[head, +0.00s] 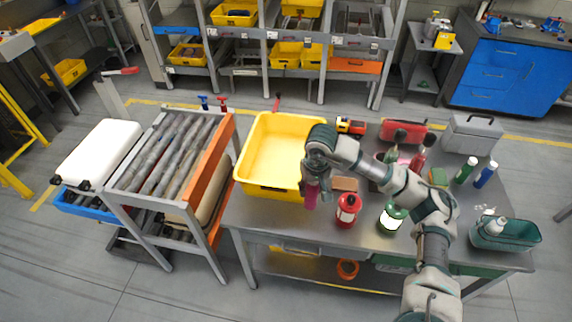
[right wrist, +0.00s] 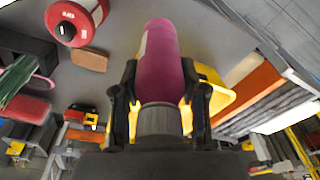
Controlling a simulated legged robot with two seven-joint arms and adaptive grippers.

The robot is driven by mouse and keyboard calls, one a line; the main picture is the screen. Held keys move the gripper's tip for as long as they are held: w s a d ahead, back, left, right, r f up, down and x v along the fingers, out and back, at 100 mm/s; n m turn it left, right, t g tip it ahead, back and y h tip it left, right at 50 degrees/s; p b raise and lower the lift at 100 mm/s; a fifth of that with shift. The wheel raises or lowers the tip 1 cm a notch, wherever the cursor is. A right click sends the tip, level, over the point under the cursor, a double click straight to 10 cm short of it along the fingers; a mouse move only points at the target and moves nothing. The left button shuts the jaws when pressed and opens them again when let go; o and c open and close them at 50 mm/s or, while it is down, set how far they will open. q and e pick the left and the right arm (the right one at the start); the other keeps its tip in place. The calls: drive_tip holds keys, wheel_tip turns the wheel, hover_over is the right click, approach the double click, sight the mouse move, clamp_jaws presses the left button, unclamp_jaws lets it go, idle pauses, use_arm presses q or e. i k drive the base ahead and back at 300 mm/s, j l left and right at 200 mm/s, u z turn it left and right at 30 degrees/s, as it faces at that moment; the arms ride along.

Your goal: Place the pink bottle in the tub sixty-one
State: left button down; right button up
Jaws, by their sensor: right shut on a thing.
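My right gripper (head: 314,178) is shut on the pink bottle (head: 311,197) and holds it beside the front right corner of the yellow tub. In the right wrist view the pink bottle (right wrist: 161,62) stands out between the two fingers (right wrist: 160,90). The yellow tub (head: 268,190) sits at the left end of the metal table, open at the top, and looks empty. It shows partly behind the bottle in the right wrist view (right wrist: 216,90). I cannot read a number on the tub. My left gripper is not in view.
A red-and-white container (head: 347,210), a green one (head: 392,217) and a brown block (head: 345,184) stand right of the bottle. A toy truck (head: 350,126), red case (head: 404,133) and grey toolbox (head: 471,135) are behind. A roller conveyor (head: 165,155) stands left of the table.

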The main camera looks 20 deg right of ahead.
sight(277, 173)
drive_tip(key=i, duration=1)
